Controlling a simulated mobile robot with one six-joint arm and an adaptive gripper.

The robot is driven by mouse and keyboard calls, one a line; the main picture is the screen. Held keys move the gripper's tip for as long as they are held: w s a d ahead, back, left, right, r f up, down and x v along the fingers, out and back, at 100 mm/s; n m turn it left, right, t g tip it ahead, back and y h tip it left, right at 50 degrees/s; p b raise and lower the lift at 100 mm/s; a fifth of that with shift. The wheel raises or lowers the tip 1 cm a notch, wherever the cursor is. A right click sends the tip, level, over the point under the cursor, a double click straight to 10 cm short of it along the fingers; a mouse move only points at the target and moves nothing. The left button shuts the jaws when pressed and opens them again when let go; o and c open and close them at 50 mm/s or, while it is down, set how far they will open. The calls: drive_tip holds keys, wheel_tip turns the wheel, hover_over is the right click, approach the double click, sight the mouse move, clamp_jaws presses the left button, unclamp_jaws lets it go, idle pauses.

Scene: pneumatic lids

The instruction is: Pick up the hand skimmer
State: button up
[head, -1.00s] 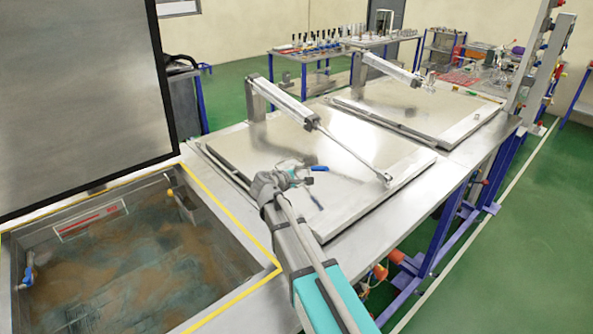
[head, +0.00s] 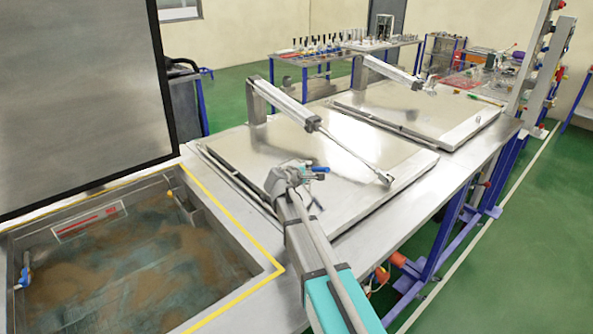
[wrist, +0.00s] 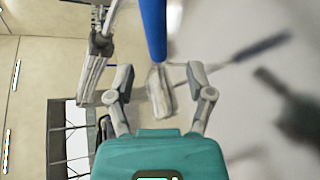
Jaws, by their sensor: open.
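The hand skimmer shows a blue handle (head: 320,169) at my gripper, over the near closed metal lid (head: 350,150) in the head view. In the wrist view its blue handle (wrist: 153,28) rises to the top edge, and its grey metal part (wrist: 160,92) sits between my fingertips. My gripper (wrist: 159,78) is open, with one finger on each side of the metal part and visible gaps. In the head view my gripper (head: 292,178) partly hides the skimmer. Whether the skimmer touches the lid is not clear. A dark blurred streak on the lid looks like its reflection.
A pneumatic cylinder (head: 340,146) slants over the near lid. A second closed lid (head: 420,105) with its own cylinder lies beyond. At the left, an open tank (head: 130,265) of murky water stands beside a raised lid (head: 80,95). Green floor is clear at the right.

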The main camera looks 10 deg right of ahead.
sight(314, 170)
drive_tip(key=shift+b+x, duration=0.65)
drive_tip(key=shift+x, duration=1.7)
drive_tip(key=shift+a, duration=0.1)
clamp_jaws()
